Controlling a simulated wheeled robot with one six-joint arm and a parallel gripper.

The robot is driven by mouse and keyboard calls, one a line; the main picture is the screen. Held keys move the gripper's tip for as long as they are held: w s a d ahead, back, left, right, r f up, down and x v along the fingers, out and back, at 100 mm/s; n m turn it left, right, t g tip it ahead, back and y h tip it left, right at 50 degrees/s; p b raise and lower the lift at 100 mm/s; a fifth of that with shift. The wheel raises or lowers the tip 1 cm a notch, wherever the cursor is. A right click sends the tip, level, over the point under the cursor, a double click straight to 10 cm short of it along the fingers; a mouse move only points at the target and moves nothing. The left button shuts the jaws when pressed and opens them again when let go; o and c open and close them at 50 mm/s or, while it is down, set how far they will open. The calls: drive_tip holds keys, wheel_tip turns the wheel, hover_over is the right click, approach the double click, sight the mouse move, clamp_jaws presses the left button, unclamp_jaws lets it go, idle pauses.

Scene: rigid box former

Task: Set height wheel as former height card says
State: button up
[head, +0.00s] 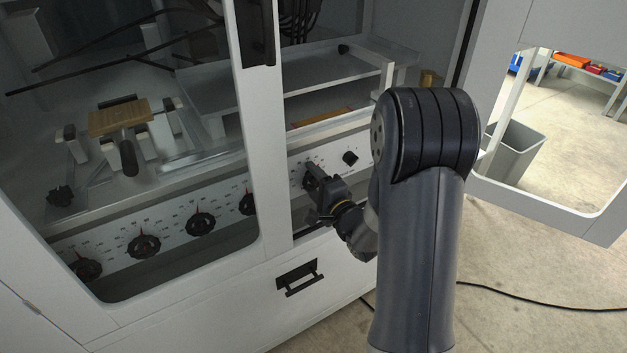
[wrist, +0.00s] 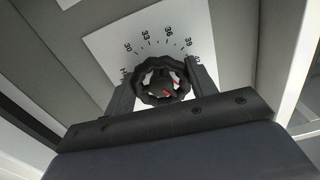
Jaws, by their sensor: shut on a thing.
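A black height wheel (wrist: 163,86) with a red pointer mark sits on a white dial plate (wrist: 150,28) in the wrist view. The plate's printed scale shows numbers such as 30, 33, 36 and 39. My gripper (wrist: 162,88) is shut on the wheel, with one finger on each side of its rim. In the head view my gripper (head: 316,187) is at the panel's right part, where the wheel is mostly hidden behind it. The exact reading is hard to tell. I cannot make out a height card in either view.
Several similar black knobs (head: 144,246) line the panel to the left, behind the glazed door frame (head: 262,120). A smaller black knob (head: 350,157) is just right of my gripper. A drawer handle (head: 298,277) is below. A grey bin (head: 514,150) stands at the right.

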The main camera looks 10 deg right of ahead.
drive_tip(key=o, duration=1)
drive_tip(key=shift+c, duration=0.2)
drive_tip(key=v, duration=1.1)
drive_tip(key=shift+p, duration=0.4)
drive_tip(key=shift+w, duration=0.15)
drive_tip(key=b+x, duration=0.1)
drive_tip(key=x, duration=1)
drive_tip(key=shift+s, duration=0.2)
